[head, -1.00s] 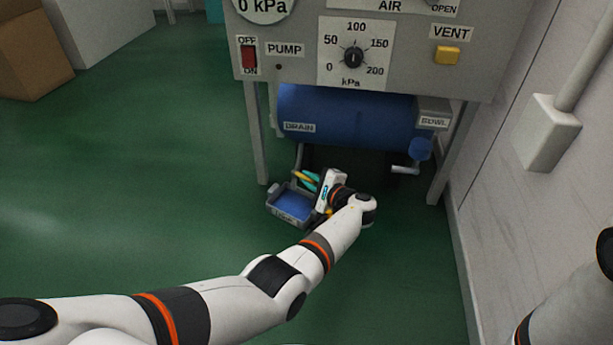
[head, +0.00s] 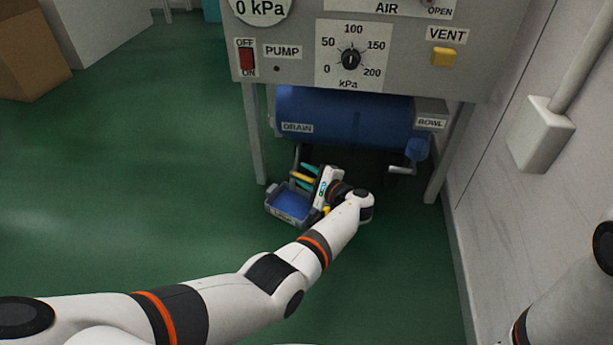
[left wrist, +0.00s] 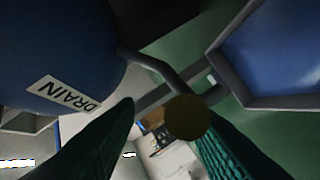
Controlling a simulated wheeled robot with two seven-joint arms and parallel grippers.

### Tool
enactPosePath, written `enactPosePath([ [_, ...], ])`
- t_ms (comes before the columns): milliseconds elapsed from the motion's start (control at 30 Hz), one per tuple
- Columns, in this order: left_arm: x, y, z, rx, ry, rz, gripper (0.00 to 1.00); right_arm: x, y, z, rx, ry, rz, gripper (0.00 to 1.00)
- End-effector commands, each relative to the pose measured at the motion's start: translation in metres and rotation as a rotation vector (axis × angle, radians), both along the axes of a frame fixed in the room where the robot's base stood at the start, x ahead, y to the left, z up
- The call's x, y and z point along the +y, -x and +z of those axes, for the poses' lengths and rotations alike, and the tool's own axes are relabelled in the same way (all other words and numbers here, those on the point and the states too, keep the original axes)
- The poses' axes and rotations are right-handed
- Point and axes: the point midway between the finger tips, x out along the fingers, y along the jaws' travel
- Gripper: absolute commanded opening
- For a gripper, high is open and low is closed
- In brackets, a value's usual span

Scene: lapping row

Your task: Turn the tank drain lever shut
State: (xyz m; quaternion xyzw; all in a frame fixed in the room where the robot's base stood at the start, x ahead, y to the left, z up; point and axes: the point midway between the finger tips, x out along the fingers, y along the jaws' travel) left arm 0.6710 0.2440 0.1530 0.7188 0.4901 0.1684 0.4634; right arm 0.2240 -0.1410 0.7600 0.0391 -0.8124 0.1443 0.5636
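The blue tank (head: 345,112) hangs under the panel, with a DRAIN label (head: 297,128) at its left end; the label also shows in the left wrist view (left wrist: 64,94). A drain pipe (head: 297,155) comes down below it. The yellow drain lever (head: 302,177) points sideways beneath the tank; in the left wrist view its round end (left wrist: 187,117) shows dull brown-yellow. My left gripper (head: 309,177) is open, its teal fingers on either side of the lever. The lever end appears nearer one finger; I cannot tell whether they touch. My right gripper is out of view.
A grey tray with a blue inside (head: 270,208) sits on the floor below the drain, close beside my left gripper. The stand's legs (head: 254,135) flank the space. A blue bowl fitting (head: 416,150) hangs at right. Open green floor lies left.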

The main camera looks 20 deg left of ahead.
Motion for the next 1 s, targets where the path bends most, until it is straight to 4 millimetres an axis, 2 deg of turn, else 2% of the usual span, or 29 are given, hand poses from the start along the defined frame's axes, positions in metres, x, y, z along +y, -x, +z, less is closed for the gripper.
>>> enactPosePath([
  [33, 0.0, 0.0, 0.013, -0.001, -0.001, 0.001, 0.36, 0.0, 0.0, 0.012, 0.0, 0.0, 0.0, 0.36],
  [300, 0.001, -0.002, 0.066, -0.009, -0.004, 0.001, 0.36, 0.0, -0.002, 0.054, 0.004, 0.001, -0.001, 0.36],
  [433, 0.002, -0.001, 0.083, -0.006, -0.001, 0.002, 0.36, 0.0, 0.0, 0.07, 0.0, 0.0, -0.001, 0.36],
  [567, 0.002, 0.0, 0.09, -0.002, -0.001, 0.002, 0.36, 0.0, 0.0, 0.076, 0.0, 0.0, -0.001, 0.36],
  [833, 0.002, 0.0, 0.088, -0.001, 0.0, 0.003, 0.36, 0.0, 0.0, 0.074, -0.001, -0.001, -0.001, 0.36],
  [1000, 0.002, 0.0, 0.081, -0.002, 0.044, -0.043, 0.08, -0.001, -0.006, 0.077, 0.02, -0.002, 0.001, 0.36],
])
